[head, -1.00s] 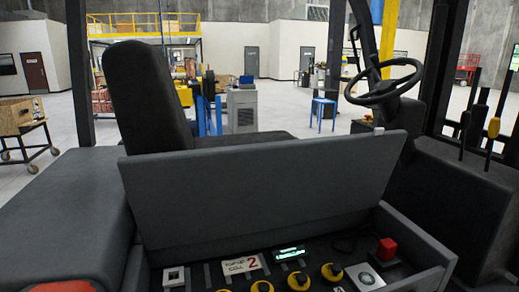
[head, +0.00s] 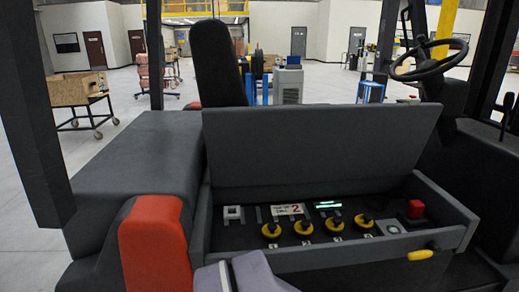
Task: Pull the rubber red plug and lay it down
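My gripper is not in view. A grey shape at the bottom edge, left of centre, may be part of my arm, but I cannot tell.
The compartment's lid (head: 320,150) stands raised behind the panel. A yellow handle (head: 420,254) sticks out in front. An orange-red cover (head: 155,250) rises at front left.

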